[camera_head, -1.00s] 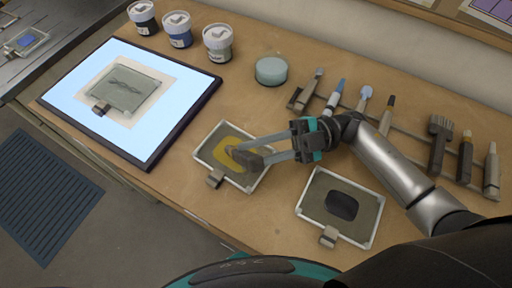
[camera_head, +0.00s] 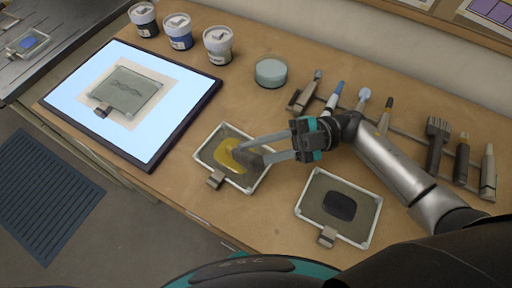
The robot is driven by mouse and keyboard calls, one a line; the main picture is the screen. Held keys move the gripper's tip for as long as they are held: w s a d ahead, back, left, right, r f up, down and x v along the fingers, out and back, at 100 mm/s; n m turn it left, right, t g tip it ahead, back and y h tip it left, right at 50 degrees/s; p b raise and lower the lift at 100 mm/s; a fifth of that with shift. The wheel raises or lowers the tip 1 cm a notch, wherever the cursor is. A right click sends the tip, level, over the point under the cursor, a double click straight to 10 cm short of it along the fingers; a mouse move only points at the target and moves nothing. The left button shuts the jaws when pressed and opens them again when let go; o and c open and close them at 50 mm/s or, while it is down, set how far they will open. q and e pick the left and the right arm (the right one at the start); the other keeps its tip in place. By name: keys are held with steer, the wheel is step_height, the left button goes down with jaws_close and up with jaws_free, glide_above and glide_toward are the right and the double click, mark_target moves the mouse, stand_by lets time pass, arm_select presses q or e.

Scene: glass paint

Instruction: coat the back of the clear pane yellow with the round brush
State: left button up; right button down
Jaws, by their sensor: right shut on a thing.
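The clear pane (camera_head: 146,104) lies on a glowing light board (camera_head: 170,117) at the left, over a cream sheet, with dark curved lines showing on it and a clip at its lower edge. My right gripper (camera_head: 253,152) is shut on a dark grey tool, apparently the round brush (camera_head: 248,160), mostly hidden by the fingers. The brush is at the yellow paint (camera_head: 227,152) in a white-rimmed tray (camera_head: 206,157); I cannot tell whether its tip touches the paint. My left gripper is not in view.
A second tray (camera_head: 361,225) with black paint (camera_head: 340,205) stands to the right. Several brushes and tools (camera_head: 437,143) rest on a rack behind. Lidded jars (camera_head: 218,45) and a pale round pot (camera_head: 271,72) stand at the back. The wooden table is clear between light board and pot.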

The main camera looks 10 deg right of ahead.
steer(key=shift+r, duration=0.6)
steer(key=shift+p, duration=0.3)
step_height(320, 180, up, 4)
steer(key=p, duration=0.3)
steer(key=shift+p, duration=0.3)
